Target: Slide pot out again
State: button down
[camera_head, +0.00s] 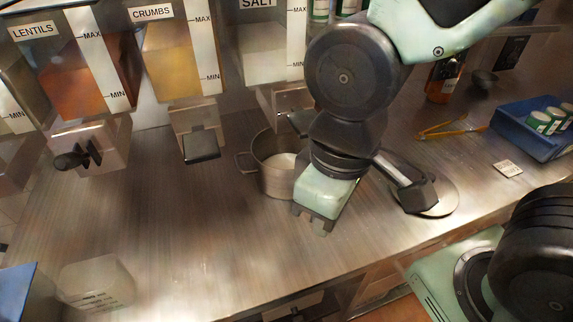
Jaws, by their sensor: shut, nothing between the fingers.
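The pot (271,178) is a metal pan with a side handle at its left. It stands on the steel counter below the SALT dispenser (265,50), and some white matter shows inside it. My gripper (318,228) points down just in front and to the right of the pot, and my arm hides the pot's right side. The gripper's fingers look closed with nothing between them. I cannot tell whether they touch the pot.
A round metal lid (440,198) lies right of my gripper. Dispensers for lentils (75,75) and crumbs (178,65) hang at the left. A blue tray (520,140) holds jars at right. A clear container (97,283) stands front left. The left-middle counter is clear.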

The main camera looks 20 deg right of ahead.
aim_at(273, 155)
jog(key=k+j, duration=0.1)
jog(key=j, duration=0.85)
jog(key=k+j, duration=0.15)
jog(key=j, duration=0.3)
jog(key=k+j, duration=0.1)
jog(key=j, duration=0.4)
jog(key=i+z, duration=0.05)
